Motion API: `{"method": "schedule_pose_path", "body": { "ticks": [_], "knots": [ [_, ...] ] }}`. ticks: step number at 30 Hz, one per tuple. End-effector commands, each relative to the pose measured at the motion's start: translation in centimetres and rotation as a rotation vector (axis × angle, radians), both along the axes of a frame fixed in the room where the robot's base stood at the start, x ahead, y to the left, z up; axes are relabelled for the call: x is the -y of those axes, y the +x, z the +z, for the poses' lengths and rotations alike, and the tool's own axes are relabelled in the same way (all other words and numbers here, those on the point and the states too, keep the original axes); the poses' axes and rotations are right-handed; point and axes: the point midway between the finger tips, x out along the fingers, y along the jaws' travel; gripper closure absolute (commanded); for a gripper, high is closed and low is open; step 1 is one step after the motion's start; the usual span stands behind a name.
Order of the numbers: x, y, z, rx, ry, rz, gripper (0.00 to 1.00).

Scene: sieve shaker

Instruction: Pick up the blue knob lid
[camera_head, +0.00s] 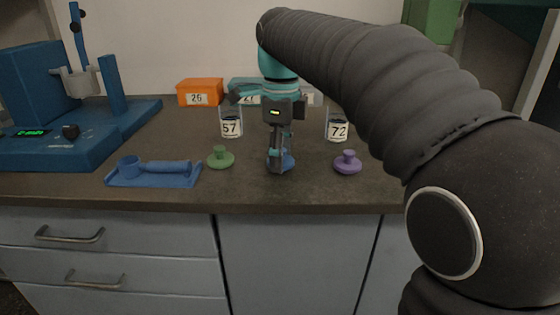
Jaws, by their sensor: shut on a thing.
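The blue knob lid (287,162) sits on the dark counter, between a green knob lid (220,158) on its left and a purple knob lid (348,163) on its right. My gripper (278,163) points down over the blue lid, with its fingers shut on the knob. The fingers hide most of the knob and part of the disc. The lid appears to be at counter level; I cannot tell whether it touches the counter.
Jars labelled 57 (231,123) and 72 (338,126) stand behind the lids. An orange box (200,92) is at the back. A blue tray (126,182) and a blue machine (40,140) are at left. The counter's front edge (300,205) is close.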

Motion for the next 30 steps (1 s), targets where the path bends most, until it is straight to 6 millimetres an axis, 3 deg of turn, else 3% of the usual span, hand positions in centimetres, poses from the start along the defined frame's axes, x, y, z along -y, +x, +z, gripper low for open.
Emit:
{"method": "schedule_pose_path", "body": {
  "ticks": [11, 16, 19, 30],
  "knots": [
    [0.0, 0.0, 0.6, 0.0, 0.0, 0.0, 0.61],
    [0.0, 0.1, 2.5, 0.001, 0.001, 0.0, 0.61],
    [0.0, 0.1, 4.6, 0.002, 0.001, 0.0, 0.61],
    [7.9, -2.4, 9.0, 0.001, 0.001, -0.004, 0.61]
  ]
}}
